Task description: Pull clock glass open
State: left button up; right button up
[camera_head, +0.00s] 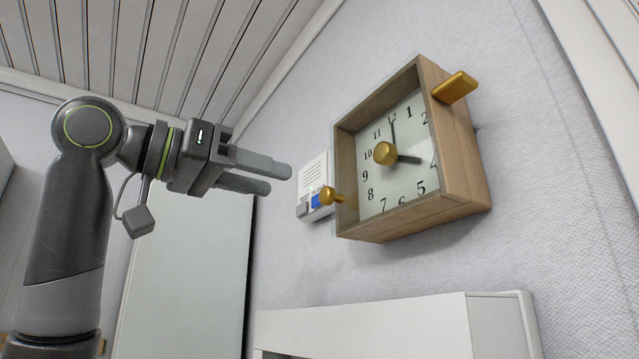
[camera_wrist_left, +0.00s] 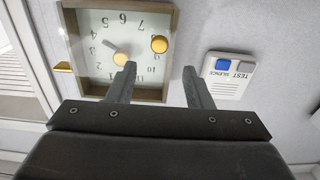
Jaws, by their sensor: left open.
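A square wooden clock (camera_head: 470,160) hangs on the wall; its glass is hard to make out over the white face (camera_head: 405,180). A round brass knob (camera_head: 326,195) stands out at its left edge. Another brass knob (camera_head: 384,153) is at the middle of the face, and a brass handle (camera_head: 455,87) sticks out at the upper right. My left gripper (camera_head: 280,180) is open and empty, left of the clock and apart from it. In the left wrist view the clock appears upside down, and the edge knob (camera_wrist_left: 160,44) shows between and beyond the fingertips (camera_wrist_left: 160,72). My right gripper is not seen.
A white box with a blue button (camera_head: 313,188) is on the wall just left of the clock; it also shows in the left wrist view (camera_wrist_left: 229,75). A white ledge or cabinet (camera_head: 400,325) is below. The wall right of the clock is bare.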

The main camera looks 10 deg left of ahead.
aim_at(323, 193)
pick_arm(q)
jog(key=p+x, duration=0.2)
jog(key=x, duration=0.6)
jog(key=shift+s, duration=0.1)
jog(key=shift+w+d, duration=0.45)
jog(key=shift+w, duration=0.05)
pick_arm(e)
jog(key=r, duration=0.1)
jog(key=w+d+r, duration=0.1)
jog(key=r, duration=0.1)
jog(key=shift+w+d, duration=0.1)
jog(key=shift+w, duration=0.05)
pick_arm(q)
grip_shut()
